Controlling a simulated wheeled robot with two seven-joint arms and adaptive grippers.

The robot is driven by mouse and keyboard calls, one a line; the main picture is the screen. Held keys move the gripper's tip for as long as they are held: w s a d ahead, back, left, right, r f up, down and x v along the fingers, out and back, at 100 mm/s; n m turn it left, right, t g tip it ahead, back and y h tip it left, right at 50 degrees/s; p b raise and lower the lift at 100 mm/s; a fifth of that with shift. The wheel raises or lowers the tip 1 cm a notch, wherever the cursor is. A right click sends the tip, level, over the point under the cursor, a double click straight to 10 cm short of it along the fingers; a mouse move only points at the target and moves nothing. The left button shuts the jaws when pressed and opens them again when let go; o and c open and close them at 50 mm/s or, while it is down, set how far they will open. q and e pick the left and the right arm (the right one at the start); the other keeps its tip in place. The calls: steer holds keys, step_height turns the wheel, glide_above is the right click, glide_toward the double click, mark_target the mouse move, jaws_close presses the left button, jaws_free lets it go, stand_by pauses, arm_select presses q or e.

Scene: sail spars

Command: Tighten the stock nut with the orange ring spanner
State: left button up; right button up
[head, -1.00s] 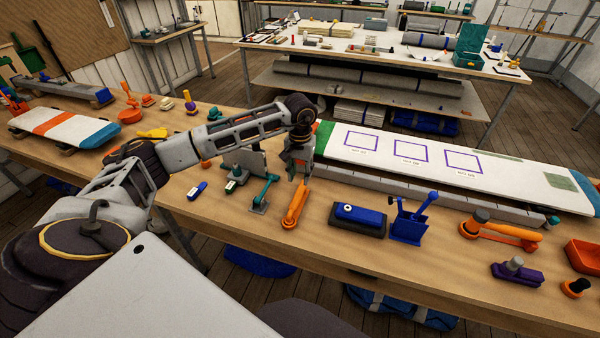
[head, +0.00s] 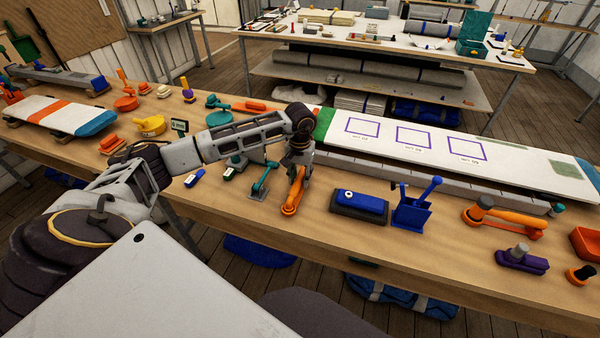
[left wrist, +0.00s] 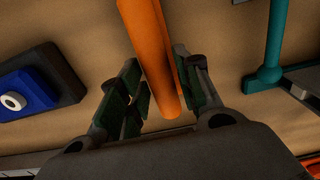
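An orange bar-shaped tool (head: 291,204), which looks like the ring spanner, stands or leans near the front edge of the table, with a rounded lower end. My left gripper (head: 298,163) is at its upper end. In the left wrist view the orange bar (left wrist: 148,45) runs between the two fingers of the left gripper (left wrist: 157,85). The right finger is close to the bar or touching it; a gap shows on the left, so the gripper is open around it. I cannot tell which part is the stock nut. My right gripper is not in view.
A blue block on a dark base (head: 360,204) and a blue holder (head: 412,210) stand to the right. A teal tool (head: 261,182) stands close on the left. A long white board (head: 480,163) lies behind. Another orange tool (head: 510,220) lies farther right.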

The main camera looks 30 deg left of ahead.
arm_select(q)
steer(key=shift+r, duration=0.15)
jaws_close()
steer(key=shift+r, duration=0.1)
steer(key=shift+r+p, duration=1.05)
steer(key=shift+r, duration=1.35)
steer(key=shift+a, duration=0.1)
